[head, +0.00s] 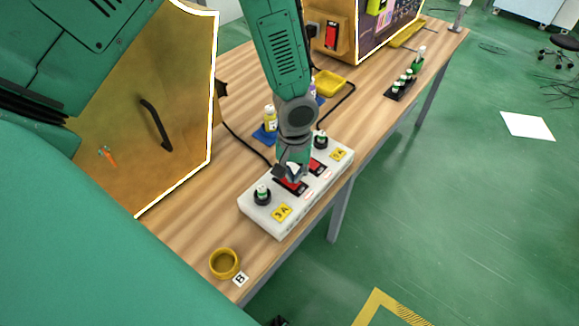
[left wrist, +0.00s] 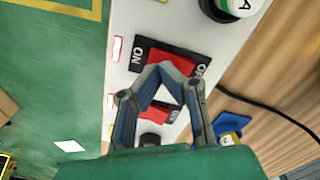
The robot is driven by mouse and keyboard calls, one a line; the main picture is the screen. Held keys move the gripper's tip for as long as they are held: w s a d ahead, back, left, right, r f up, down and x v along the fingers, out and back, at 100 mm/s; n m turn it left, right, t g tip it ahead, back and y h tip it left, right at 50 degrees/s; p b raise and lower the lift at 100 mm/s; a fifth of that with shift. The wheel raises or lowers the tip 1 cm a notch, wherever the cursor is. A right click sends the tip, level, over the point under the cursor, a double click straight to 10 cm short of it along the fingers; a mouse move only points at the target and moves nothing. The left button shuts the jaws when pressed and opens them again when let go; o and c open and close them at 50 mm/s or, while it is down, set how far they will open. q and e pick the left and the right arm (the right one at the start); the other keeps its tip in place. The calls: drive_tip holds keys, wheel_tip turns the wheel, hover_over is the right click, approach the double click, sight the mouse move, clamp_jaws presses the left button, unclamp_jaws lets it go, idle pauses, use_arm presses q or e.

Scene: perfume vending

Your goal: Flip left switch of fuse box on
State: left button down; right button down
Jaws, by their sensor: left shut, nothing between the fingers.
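The white fuse box (head: 302,204) lies on the wooden table, with a left red switch (head: 290,187) and a right red switch (head: 319,169). My left gripper (head: 291,173) comes down over the left switch and partly hides it. In the left wrist view, the fingertips (left wrist: 165,68) are shut together with nothing between them, at the edge of the left switch (left wrist: 170,56). ON and OFF labels show on its black plate. Whether the tips touch it, and how it is set, I cannot tell. The right switch (left wrist: 168,113) shows between the fingers. My right gripper is not in view.
Black fuse holders (head: 262,195) (head: 321,140) stand up at both ends of the box. A yellow bottle (head: 270,117) on a blue pad is behind it. A yellow ring (head: 224,263) sits near the table's front edge. A cabinet door (head: 180,110) is at left.

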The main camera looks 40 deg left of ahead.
use_arm(q)
drive_tip(key=r+p, duration=0.2)
drive_tip(key=r, duration=0.1)
drive_tip(key=shift+d+r, duration=0.2)
drive_tip(key=shift+a+r+p, duration=0.1)
drive_tip(key=shift+r+p, duration=1.2)
drive_tip(key=shift+p, duration=0.15)
